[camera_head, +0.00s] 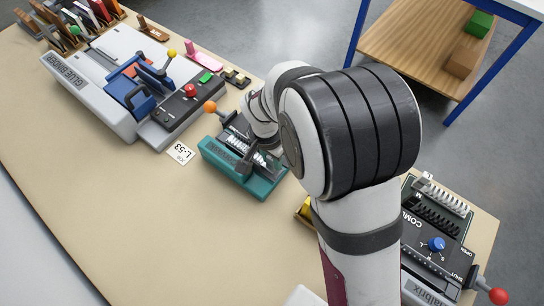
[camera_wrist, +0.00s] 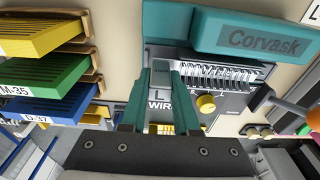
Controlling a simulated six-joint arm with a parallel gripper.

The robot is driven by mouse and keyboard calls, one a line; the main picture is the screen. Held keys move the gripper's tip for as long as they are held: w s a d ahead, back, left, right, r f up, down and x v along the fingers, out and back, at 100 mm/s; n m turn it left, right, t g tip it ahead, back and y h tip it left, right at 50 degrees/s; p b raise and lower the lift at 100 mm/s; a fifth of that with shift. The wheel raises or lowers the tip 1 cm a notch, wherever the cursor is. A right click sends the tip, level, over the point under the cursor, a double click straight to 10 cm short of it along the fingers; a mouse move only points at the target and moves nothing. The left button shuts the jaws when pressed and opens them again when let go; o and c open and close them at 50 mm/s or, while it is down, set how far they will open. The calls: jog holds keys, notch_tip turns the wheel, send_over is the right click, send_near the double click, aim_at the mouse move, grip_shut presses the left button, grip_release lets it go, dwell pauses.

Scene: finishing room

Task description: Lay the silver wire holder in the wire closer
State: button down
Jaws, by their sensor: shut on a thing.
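The wire closer (camera_wrist: 265,38) is a teal machine marked "Corvask", with a dark bed, a yellow knob and an orange-ended lever. In the head view the teal closer (camera_head: 218,158) stands mid-table, partly behind my arm. My gripper (camera_wrist: 161,72) is over its bed, left of centre in the wrist view. The silver wire holder (camera_wrist: 222,74), a row of bright loops, lies along the bed beside the teal cover, its left end at my fingertips. My gripper is shut on that end. Whether the holder rests fully on the bed cannot be told.
Yellow (camera_wrist: 40,38), green (camera_wrist: 45,75) and blue (camera_wrist: 45,106) slotted trays stand left of the closer in the wrist view. A glue binder (camera_head: 95,90) is at the table's upper left. A black comb machine (camera_head: 430,235) is at right. The front-left tabletop is bare.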

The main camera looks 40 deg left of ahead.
jog(key=shift+f, duration=0.55)
jog(key=c, duration=0.9)
grip_release()
jog(key=r, duration=0.3)
jog(key=s+r, duration=0.1)
jog(key=r, duration=0.7)
jog(key=shift+s, duration=0.15)
